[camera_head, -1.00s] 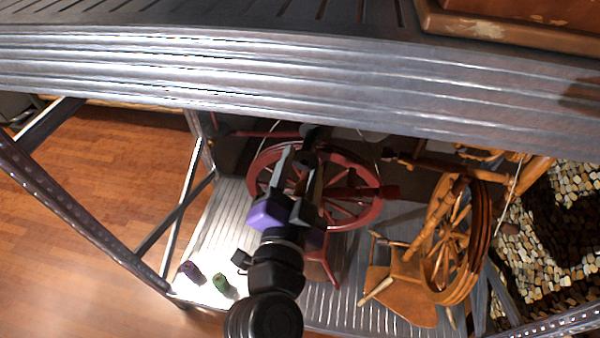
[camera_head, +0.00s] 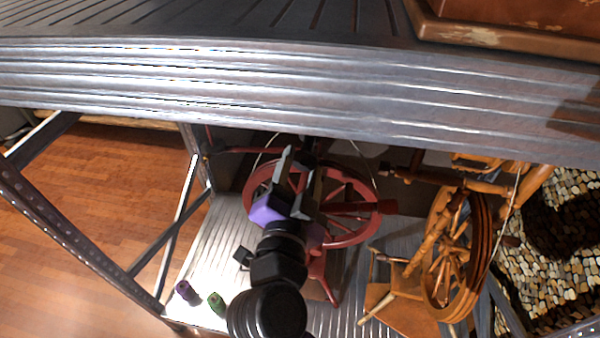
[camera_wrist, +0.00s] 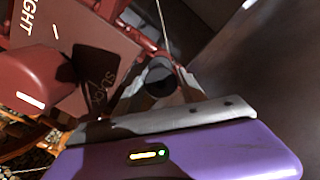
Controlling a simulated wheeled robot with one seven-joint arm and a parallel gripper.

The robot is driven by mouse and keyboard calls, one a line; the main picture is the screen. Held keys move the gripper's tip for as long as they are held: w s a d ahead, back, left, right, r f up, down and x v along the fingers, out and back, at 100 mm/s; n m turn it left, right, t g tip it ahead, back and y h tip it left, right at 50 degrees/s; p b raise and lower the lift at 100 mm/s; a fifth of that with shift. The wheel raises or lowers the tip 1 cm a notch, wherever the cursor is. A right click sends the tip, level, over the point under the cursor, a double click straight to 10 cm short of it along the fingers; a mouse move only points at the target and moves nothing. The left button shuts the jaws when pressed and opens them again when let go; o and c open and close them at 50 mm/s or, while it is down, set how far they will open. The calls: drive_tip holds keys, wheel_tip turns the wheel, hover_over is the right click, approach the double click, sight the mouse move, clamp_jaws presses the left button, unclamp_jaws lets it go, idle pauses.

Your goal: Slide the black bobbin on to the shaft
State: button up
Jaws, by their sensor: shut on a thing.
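My gripper (camera_head: 303,160) is shut on the black bobbin (camera_head: 309,146), whose dark body shows only partly beyond the fingertips in the head view. In the wrist view the bobbin's dark round end (camera_wrist: 160,73) sits between the fingers of my gripper (camera_wrist: 160,88). The gripper is in front of the red spinning wheel (camera_head: 352,232), just below the upper shelf's edge. The shaft cannot be made out, and I cannot tell whether the bobbin touches it. In the wrist view, red wheel parts (camera_wrist: 85,60) are close on the left.
The upper metal shelf (camera_head: 250,85) hangs close over the gripper. A brown wooden spinning wheel (camera_head: 438,265) stands on the right. A purple bobbin (camera_head: 187,291) and a green bobbin (camera_head: 216,304) are on the lower shelf (camera_head: 225,240) at left, where some surface is bare.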

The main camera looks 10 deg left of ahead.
drive_tip(key=shift+w+b, duration=0.45)
drive_tip(key=shift+w, duration=0.85)
drive_tip(key=o, duration=1)
drive_tip(key=shift+s, duration=0.15)
drive_tip(key=s+b, duration=0.1)
drive_tip(key=s, duration=0.6)
drive_tip(key=shift+s+b, duration=0.25)
drive_tip(key=shift+b, duration=0.05)
